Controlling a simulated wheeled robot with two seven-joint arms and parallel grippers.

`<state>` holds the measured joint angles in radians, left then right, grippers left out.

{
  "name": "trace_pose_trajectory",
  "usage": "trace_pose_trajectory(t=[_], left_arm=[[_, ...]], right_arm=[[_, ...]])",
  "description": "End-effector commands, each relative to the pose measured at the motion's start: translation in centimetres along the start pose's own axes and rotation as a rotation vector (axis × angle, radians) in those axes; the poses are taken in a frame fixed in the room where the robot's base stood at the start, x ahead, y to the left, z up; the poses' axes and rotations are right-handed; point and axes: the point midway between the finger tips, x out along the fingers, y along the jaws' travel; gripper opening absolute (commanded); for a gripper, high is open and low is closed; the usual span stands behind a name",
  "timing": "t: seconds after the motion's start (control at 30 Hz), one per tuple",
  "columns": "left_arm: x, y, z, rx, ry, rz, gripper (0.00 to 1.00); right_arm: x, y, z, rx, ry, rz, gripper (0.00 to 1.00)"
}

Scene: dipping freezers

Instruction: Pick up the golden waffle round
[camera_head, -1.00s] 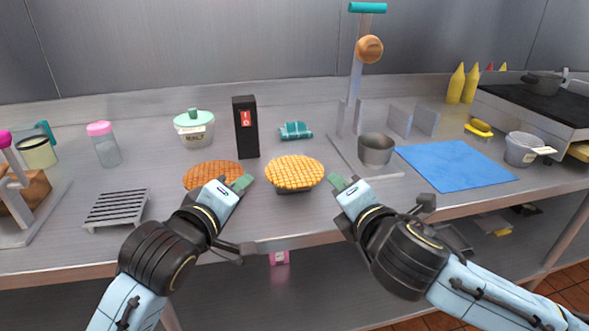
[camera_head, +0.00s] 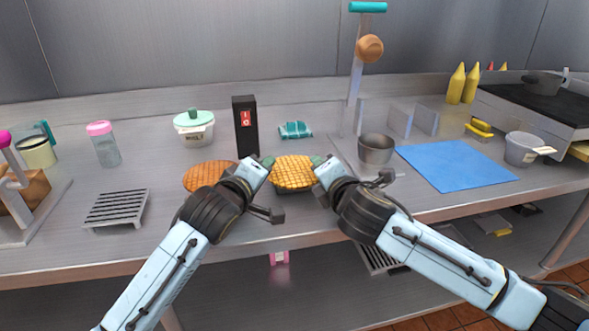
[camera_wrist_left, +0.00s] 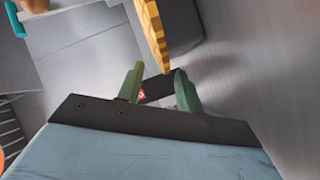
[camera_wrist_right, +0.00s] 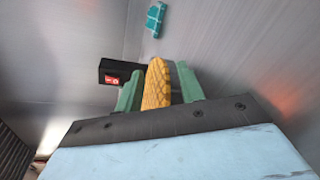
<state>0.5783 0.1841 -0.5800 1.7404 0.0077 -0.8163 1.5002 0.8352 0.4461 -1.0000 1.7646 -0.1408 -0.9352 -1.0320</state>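The golden waffle round (camera_head: 293,173) lies flat on a dark support on the metal counter. My left gripper (camera_head: 264,162) is at its left edge. In the left wrist view my left gripper (camera_wrist_left: 158,80) is open, and the waffle's edge (camera_wrist_left: 152,35) shows just beyond the fingertips, not clearly between them. My right gripper (camera_head: 318,162) is at the waffle's right edge. In the right wrist view the edge of the waffle (camera_wrist_right: 157,88) is between the fingers of my right gripper (camera_wrist_right: 157,80), which look open with a narrow gap; contact is hard to tell.
A browner waffle round (camera_head: 207,175) lies just left, close to my left arm. A black box (camera_head: 245,127) stands behind. A metal cup (camera_head: 375,149) and a blue mat (camera_head: 453,164) are at right. A slatted rack (camera_head: 116,207) sits at left.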

Motion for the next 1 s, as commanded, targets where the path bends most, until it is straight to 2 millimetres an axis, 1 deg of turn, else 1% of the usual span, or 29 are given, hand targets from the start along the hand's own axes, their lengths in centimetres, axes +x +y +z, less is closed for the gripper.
trace_pose_trajectory(t=[0.1,0.3,0.37,0.4,0.8,1.0], left_arm=[[-0.02,0.02,0.01,0.000,0.000,0.000,0.36],[-0.03,0.02,0.00,-0.001,0.000,0.000,0.10],[-0.04,0.01,0.00,-0.001,0.000,0.000,0.02],[-0.03,0.00,0.00,-0.001,0.000,0.000,0.00],[-0.05,0.02,-0.04,0.000,0.000,-0.001,0.00],[-0.23,0.78,-0.48,0.001,0.000,-0.001,0.00]], right_arm=[[-0.02,0.03,0.00,0.000,0.000,0.000,0.38],[-0.03,0.03,0.01,0.000,0.000,0.000,0.12],[-0.03,0.02,0.01,0.000,0.000,0.000,0.04],[-0.04,0.02,0.01,0.000,0.000,0.000,0.01],[-0.05,0.05,0.06,-0.001,-0.001,-0.001,0.01],[-0.23,0.80,0.50,-0.001,-0.001,-0.001,0.01]])
